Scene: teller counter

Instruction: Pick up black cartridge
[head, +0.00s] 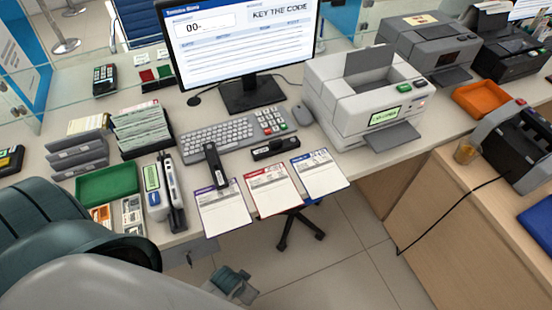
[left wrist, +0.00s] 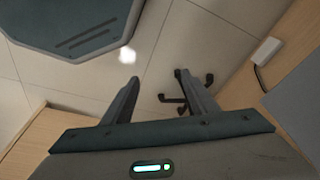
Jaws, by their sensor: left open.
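Two small black items lie on the counter in front of the keyboard. One black block (head: 275,149) lies crosswise above the forms, and a longer black piece (head: 215,165) lies lengthwise beside it, touching or overlapping the left form. I cannot tell which is the black cartridge. My left gripper (head: 240,291) is low, below and in front of the counter edge, well apart from both. In the left wrist view its two fingers (left wrist: 156,80) are spread and empty, with floor beyond. Neither black item shows there. My right gripper is not in view.
Three forms (head: 272,191) overhang the counter's front edge. A printer (head: 340,105) stands right of the keyboard (head: 218,138). A green tray (head: 108,187) and upright devices (head: 173,190) stand left. A wooden cabinet (head: 440,205) is at right. A chair base (head: 297,232) stands under the counter.

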